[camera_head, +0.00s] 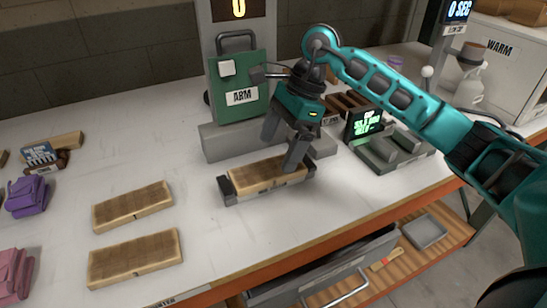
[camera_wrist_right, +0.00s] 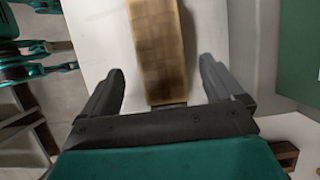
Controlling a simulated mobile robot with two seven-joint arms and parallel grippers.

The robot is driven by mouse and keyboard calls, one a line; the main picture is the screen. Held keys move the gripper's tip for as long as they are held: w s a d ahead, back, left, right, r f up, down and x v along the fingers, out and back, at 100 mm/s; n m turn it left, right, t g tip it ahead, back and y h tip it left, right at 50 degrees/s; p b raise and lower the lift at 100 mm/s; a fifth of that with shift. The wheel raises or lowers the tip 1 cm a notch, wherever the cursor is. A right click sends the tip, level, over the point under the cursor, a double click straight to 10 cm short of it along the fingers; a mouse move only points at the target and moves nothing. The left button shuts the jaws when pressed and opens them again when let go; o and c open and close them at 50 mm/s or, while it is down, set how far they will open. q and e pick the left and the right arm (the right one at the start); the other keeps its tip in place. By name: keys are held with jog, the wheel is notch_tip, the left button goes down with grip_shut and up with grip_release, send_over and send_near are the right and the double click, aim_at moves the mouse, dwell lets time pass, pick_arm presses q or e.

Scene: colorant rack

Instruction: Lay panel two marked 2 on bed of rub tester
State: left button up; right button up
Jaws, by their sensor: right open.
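A tan wooden panel (camera_head: 262,174) lies lengthwise on the bed of the rub tester, between its dark end blocks (camera_head: 226,188). No number is readable on it. The rub tester has a green body (camera_head: 240,88) labelled ARM behind the bed. My right gripper (camera_head: 284,150) is open at the panel's right half, its fingers pointing down. In the right wrist view the panel (camera_wrist_right: 160,45) lies ahead between the spread fingers (camera_wrist_right: 161,68), with gaps on both sides. My left gripper is not in view.
Two similar panels (camera_head: 132,205) (camera_head: 135,258) lie on the white table at left. A purple bag (camera_head: 27,197) and a pink bag (camera_head: 14,272) are farther left. A small device with a green display (camera_head: 366,123) stands at right. An open drawer (camera_head: 330,270) juts out below the front edge.

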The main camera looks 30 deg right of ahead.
jog(key=v, duration=0.7)
jog(key=shift+r, duration=0.4)
jog(key=shift+d, duration=0.15)
